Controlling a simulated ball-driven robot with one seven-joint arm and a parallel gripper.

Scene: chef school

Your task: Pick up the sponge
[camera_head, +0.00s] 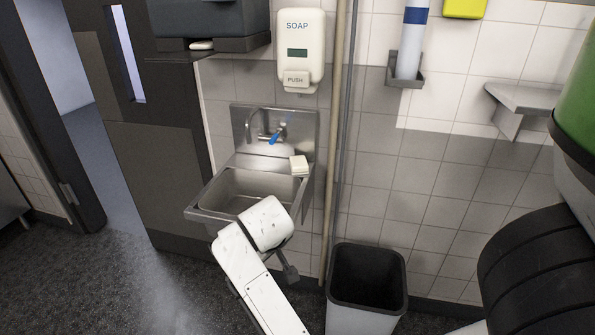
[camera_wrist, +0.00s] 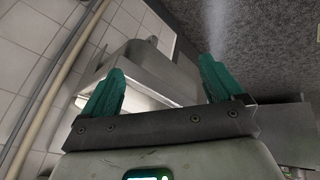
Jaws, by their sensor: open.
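A small cream block that looks like the sponge (camera_head: 299,165) rests on the right rim of the steel wall sink (camera_head: 205,214). The sink lies beyond the fingers. In the head view my white arm stands in front of the sink and hides most of the gripper.
A grey bin (camera_head: 366,285) stands right of my arm. A pipe (camera_head: 333,150) runs down the wall beside the sink. A blue-handled tap (camera_head: 277,134) is behind the basin, with a soap dispenser (camera_head: 301,50) above. Open floor (camera_head: 120,270) lies to the left.

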